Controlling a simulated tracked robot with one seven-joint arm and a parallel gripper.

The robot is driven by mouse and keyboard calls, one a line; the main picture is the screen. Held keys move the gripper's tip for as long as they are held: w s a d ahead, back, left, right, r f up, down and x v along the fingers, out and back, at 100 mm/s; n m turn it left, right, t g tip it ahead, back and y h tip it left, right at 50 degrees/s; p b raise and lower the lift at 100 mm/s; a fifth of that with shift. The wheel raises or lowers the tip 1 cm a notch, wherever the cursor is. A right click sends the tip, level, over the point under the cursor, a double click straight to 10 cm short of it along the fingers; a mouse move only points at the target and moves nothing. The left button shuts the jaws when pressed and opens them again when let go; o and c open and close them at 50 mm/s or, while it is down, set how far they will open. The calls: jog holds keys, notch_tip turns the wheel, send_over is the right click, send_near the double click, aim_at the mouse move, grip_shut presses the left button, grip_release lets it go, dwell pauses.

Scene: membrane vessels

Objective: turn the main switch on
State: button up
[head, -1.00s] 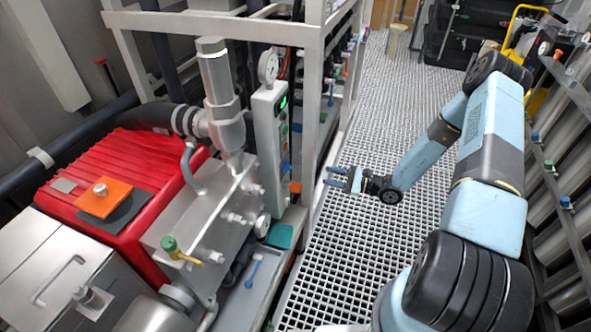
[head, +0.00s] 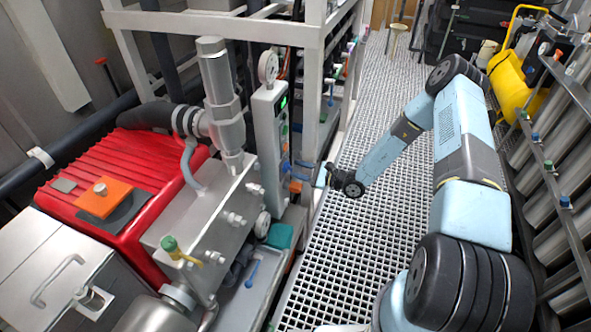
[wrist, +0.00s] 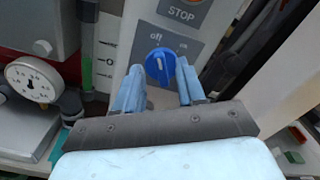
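The main switch is a round blue knob (wrist: 160,66) with a white mark, on a grey plate labelled "off" at upper left and "on" at upper right. The white mark runs roughly up and down; I cannot tell for certain which label it points to. My gripper (wrist: 158,84) is open, with one light-blue finger to each side just below the knob. Whether the fingertips touch it is unclear.
A "STOP" label (wrist: 181,14) is above the switch plate. A pressure gauge (wrist: 33,82) is at left in the wrist view. In the head view, a white frame post (head: 313,100) stands close to my gripper, and the grated floor (head: 370,230) is clear.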

jog(key=shift+x, duration=0.8)
grip_shut()
